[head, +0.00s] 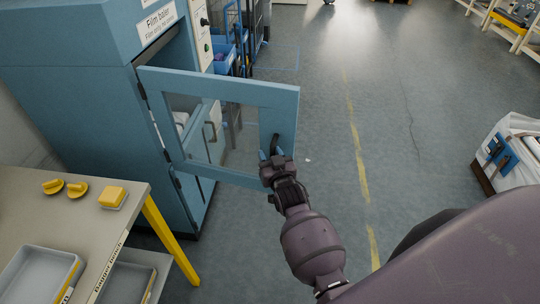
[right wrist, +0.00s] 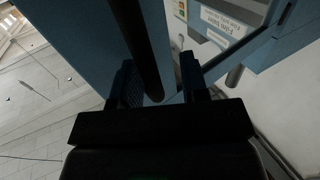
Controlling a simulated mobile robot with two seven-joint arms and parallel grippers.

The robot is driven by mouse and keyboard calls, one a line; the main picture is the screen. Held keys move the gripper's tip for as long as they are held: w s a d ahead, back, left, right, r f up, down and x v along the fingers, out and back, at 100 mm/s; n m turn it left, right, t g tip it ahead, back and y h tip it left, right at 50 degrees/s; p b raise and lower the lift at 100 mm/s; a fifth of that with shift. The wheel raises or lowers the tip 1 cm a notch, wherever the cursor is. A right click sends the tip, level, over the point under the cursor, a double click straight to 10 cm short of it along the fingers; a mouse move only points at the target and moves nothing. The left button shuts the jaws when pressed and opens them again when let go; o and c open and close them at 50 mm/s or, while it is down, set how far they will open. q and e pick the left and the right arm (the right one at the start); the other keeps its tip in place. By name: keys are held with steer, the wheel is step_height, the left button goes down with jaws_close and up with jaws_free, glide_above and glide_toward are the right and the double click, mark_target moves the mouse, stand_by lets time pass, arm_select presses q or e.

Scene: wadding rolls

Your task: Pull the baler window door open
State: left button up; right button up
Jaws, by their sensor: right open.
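The baler window door (head: 215,86) is a blue frame with a clear pane. It stands swung out from the blue film baler (head: 75,75), hinged on its left side. Its dark bar handle (head: 275,141) is near the free right edge. My right gripper (head: 271,155) is at the handle's lower part. In the right wrist view the dark handle (right wrist: 138,45) runs between the two open fingers of my right gripper (right wrist: 157,80). I cannot tell whether a finger touches it. My left gripper is not in view.
A table (head: 110,226) with yellow pieces (head: 67,188) and a grey tray (head: 38,278) stands at the lower left. Blue bins (head: 224,58) are behind the door. The floor (head: 400,100) between is clear.

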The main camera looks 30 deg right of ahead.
steer(key=s+a, duration=0.2)
steer(key=s, duration=0.8)
steer(key=shift+s, duration=0.3)
stand_by(0.4)
